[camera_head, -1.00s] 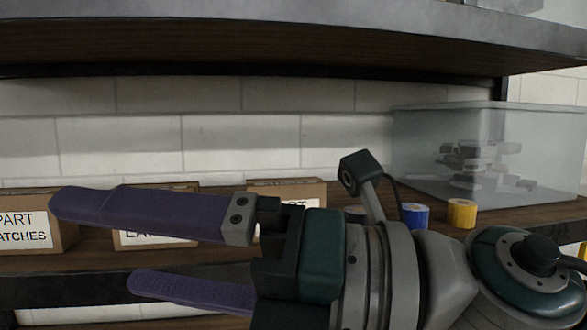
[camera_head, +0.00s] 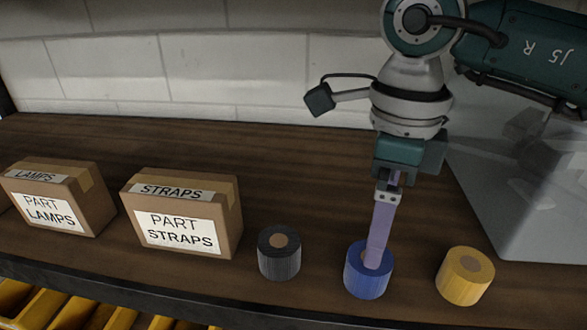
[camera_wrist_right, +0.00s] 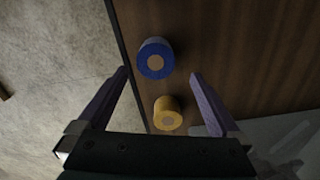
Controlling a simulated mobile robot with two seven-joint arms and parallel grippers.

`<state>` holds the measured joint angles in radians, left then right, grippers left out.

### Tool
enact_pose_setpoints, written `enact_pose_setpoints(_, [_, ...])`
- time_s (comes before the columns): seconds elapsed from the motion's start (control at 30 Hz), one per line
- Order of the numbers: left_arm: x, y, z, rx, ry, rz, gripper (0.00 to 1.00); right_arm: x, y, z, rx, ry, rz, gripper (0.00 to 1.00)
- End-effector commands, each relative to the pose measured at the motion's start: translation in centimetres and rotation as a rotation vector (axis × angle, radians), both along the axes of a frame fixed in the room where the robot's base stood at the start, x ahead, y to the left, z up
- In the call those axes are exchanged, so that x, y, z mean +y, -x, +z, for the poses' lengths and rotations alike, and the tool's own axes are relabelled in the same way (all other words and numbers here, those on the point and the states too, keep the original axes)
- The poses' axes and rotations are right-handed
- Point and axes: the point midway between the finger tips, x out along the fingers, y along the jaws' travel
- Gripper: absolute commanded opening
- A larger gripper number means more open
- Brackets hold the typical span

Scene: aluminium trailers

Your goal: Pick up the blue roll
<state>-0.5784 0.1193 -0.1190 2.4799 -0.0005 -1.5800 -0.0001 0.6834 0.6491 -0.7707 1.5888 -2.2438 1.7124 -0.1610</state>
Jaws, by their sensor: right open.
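The blue roll (camera_head: 367,284) stands upright on the brown shelf between a black roll and a yellow roll. My right gripper (camera_head: 374,262) points down over the blue roll, and its visible finger overlaps the roll's top in the head view; whether it touches cannot be told. In the right wrist view, the blue roll (camera_wrist_right: 152,62) shows between the two spread purple fingers of my open right gripper (camera_wrist_right: 159,74), around fingertip level in the picture. Nothing is held. My left gripper is not in view.
The black roll (camera_head: 279,256) is left of the blue one and the yellow roll (camera_head: 465,277) is right. Boxes marked straps (camera_head: 181,218) and lamps (camera_head: 57,198) stand further left. The shelf's front edge runs close to the rolls.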

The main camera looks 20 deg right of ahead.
Motion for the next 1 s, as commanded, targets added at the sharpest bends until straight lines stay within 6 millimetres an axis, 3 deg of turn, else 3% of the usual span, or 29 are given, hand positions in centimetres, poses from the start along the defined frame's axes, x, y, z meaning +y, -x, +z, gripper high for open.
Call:
enact_pose_setpoints(0.03, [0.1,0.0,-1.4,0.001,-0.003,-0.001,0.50,0.1,0.1,-1.7,0.002,-0.002,0.000,1.00])
enact_pose_setpoints(0.27, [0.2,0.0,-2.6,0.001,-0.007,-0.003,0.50,0.2,0.2,-3.6,0.001,-0.004,-0.001,1.00])
enact_pose_setpoints(0.5, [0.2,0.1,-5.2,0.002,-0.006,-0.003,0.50,0.4,0.5,-7.5,-0.001,-0.004,-0.002,1.00])
enact_pose_setpoints(0.77, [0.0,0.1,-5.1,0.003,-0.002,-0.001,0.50,0.4,0.5,-7.6,-0.004,-0.003,-0.003,1.00])
enact_pose_setpoints(1.0, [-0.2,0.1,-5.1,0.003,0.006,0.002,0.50,0.4,0.5,-7.6,-0.004,-0.003,-0.003,0.75])
